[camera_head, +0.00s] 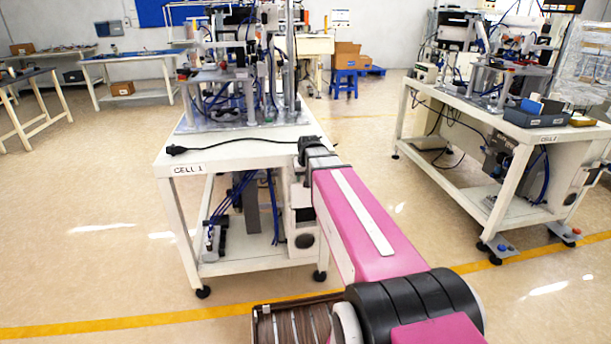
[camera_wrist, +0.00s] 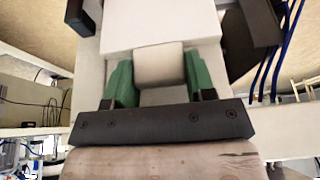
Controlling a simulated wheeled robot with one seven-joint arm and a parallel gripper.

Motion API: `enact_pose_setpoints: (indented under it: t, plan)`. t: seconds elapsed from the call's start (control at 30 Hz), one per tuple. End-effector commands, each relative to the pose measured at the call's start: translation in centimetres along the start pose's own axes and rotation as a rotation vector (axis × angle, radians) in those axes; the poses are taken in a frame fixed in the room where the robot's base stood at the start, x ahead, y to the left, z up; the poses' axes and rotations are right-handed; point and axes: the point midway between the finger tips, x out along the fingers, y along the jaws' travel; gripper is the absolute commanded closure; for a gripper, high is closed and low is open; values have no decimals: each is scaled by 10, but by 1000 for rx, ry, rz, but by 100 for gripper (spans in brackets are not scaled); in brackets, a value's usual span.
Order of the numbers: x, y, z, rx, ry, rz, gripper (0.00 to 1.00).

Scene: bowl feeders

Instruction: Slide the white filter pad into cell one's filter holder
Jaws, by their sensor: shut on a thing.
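My gripper (camera_wrist: 159,84) shows in the wrist view as two green fingers standing on a dark bar with screws. They are shut on a small whitish piece, which looks like the white filter pad (camera_wrist: 159,63). A larger white surface (camera_wrist: 160,22) lies right beyond it; whether the two touch I cannot tell. I cannot make out the filter holder in either view.
A black cable (camera_head: 235,143) lies along the table's front edge. Cell one's machine (camera_head: 235,80) stands on the table. A second cell's table (camera_head: 470,115) is at the right. Blue hoses (camera_wrist: 284,50) are close to the gripper's right in the wrist view. The floor between tables is clear.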

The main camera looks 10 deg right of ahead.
Motion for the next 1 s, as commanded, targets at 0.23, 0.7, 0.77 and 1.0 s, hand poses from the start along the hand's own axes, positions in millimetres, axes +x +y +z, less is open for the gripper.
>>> enact_pose_setpoints:
  t: [0.23, 0.7, 0.77, 1.0]
  plan:
    - [6, 0, 2, 0, 1, 0, 85]
    - [17, 0, 7, 0, 0, 0, 85]
    - [18, 0, 8, 0, 0, 0, 85]
    - [24, 0, 10, 0, 1, 0, 85]
